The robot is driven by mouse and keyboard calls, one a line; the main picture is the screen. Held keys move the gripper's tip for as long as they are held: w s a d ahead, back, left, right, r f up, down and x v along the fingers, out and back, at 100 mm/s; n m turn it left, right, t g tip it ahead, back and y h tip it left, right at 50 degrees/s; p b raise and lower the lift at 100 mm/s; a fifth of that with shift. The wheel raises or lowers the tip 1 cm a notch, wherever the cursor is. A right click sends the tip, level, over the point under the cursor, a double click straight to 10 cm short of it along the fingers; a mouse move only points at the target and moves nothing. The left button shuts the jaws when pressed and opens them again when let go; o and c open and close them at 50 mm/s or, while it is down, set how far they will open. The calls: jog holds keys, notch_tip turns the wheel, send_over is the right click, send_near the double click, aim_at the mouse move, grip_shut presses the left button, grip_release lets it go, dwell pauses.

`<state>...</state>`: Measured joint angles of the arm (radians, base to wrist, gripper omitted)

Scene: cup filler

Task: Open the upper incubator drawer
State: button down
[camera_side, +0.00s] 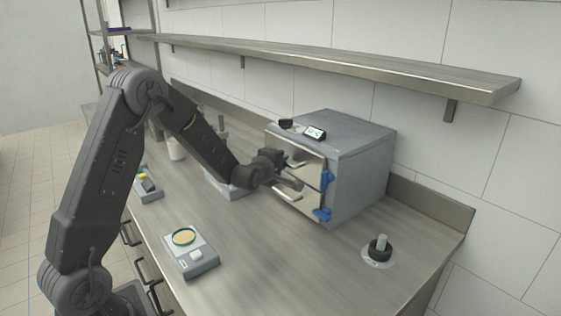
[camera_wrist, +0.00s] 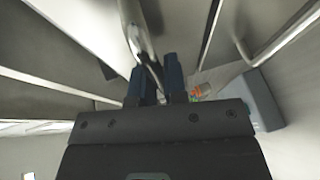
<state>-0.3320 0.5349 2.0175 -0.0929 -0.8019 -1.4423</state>
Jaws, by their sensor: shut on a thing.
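The incubator (camera_side: 362,172) is a grey box on the bench with two reflective front panels, one above the other. The upper front (camera_side: 308,167) looks closed, partly hidden by my gripper. The lower front (camera_side: 302,199) is closed and carries a bar handle. My gripper (camera_side: 295,184) is at the upper front, and its dark blue fingers show in the wrist view (camera_wrist: 160,82). They are shut on the upper handle (camera_wrist: 139,38), a silver bar running up from between the fingers. Blue hinge pieces show on the right edge of the fronts.
A scale (camera_side: 205,262) with a yellow dish (camera_side: 184,237) stands at the front left of the bench. Another small device (camera_side: 148,191) is behind it. A wall shelf (camera_side: 330,62) runs above.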

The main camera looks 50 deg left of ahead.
jog(key=s, duration=1.3)
jog(key=shift+s, duration=0.3)
jog(key=c, duration=1.2)
grip_release()
jog(key=shift+s, duration=0.1)
notch_tip(320, 180, up, 8)
jog(key=s+d, duration=0.1)
jog(key=s, duration=0.1)
jog(key=shift+s+f, duration=0.2)
jog(key=shift+s, duration=0.05)
jog(key=shift+d, duration=0.1)
